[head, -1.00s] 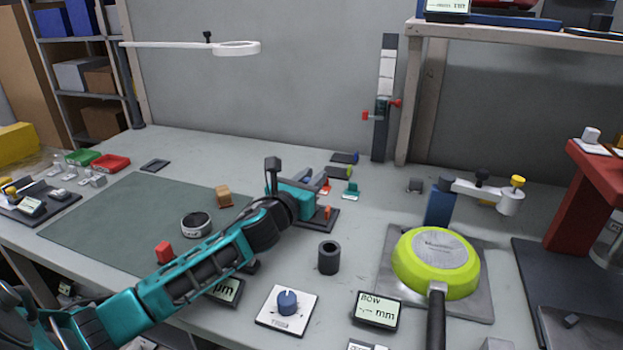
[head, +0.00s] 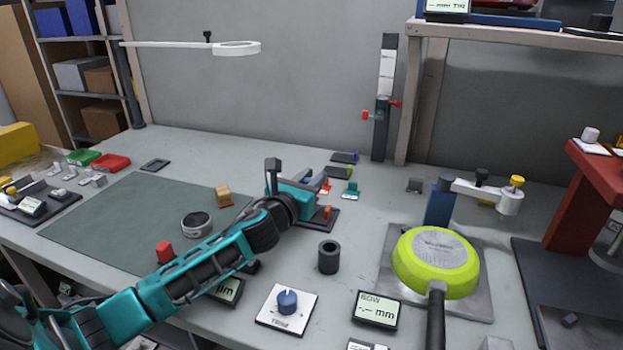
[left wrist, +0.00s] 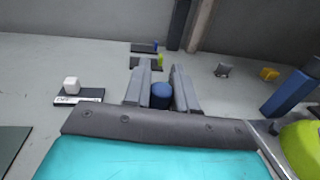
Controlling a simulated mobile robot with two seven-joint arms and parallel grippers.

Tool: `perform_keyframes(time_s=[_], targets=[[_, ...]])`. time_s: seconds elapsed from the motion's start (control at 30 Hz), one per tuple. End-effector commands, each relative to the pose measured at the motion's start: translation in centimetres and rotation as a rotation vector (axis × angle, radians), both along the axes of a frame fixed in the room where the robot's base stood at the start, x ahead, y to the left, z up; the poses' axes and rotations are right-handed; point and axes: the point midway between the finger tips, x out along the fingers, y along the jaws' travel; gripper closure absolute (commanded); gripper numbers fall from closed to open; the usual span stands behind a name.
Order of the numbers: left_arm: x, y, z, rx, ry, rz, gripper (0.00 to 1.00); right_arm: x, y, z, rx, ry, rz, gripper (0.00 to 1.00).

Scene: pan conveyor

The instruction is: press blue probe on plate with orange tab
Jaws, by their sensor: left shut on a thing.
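My left gripper (head: 316,183) is over the back middle of the bench, beside a dark plate with an orange tab (head: 327,213). In the left wrist view my left gripper (left wrist: 161,88) is shut on the blue probe (left wrist: 160,97), whose rounded blue top shows between the two grey fingers. The probe's lower end is hidden, so I cannot tell whether it touches anything. My arm and gripper cover part of the plate with the orange tab. My right gripper is not in view.
A black cylinder (head: 328,258) stands in front. A lime pan (head: 436,265) is at right.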

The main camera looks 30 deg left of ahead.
Motion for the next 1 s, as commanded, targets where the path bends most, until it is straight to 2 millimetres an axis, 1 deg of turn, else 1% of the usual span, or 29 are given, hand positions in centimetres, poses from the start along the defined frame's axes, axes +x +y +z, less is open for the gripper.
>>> perform_keyframes(time_s=[0.03, 0.5, 0.6, 0.73, 1.0], targets=[[-0.1, 0.0, -0.4, -0.001, 0.008, 0.000, 1.00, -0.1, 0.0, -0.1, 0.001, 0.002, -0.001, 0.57], [-0.1, 0.0, -0.6, -0.002, 0.012, 0.001, 1.00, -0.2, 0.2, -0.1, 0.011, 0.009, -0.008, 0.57], [-0.1, 0.0, 0.7, -0.002, 0.011, 0.001, 1.00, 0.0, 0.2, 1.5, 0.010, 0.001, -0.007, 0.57], [-0.1, 0.0, 1.9, -0.002, 0.008, 0.000, 1.00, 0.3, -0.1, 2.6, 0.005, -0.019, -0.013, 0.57], [0.0, 0.0, 4.3, 0.000, 0.004, 0.000, 1.00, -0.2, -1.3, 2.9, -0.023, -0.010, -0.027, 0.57]])
